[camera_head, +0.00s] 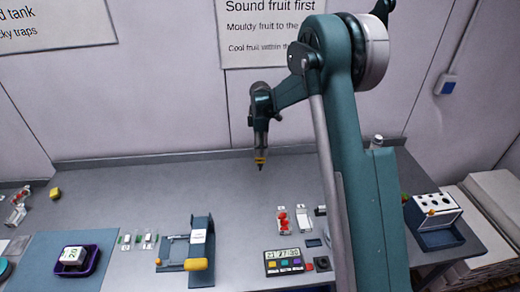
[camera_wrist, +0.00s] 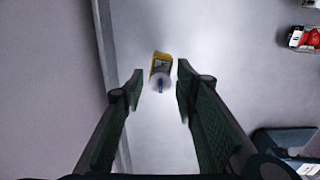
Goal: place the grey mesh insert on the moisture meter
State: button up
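My gripper (camera_wrist: 161,72) is open, its two dark green fingers apart, pointing down over the back of the bench; it also shows in the head view (camera_head: 260,150). A small yellow item (camera_wrist: 162,58) with a dark face, a pale round part and a blue mark shows between and beyond the fingertips, with gaps to both. It may be the moisture meter, but I cannot be sure. I cannot pick out the grey mesh insert with certainty.
A display unit with coloured buttons (camera_head: 284,262), red berries in a small tray (camera_head: 282,221), a blue-grey stand with a yellow roller (camera_head: 199,250) and a purple tray (camera_head: 92,262) stand in front. The back middle is clear.

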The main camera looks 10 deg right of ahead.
jog(key=shift+r, duration=0.2)
notch_tip(320, 180, up, 12)
dwell(0.7)
dwell(0.5)
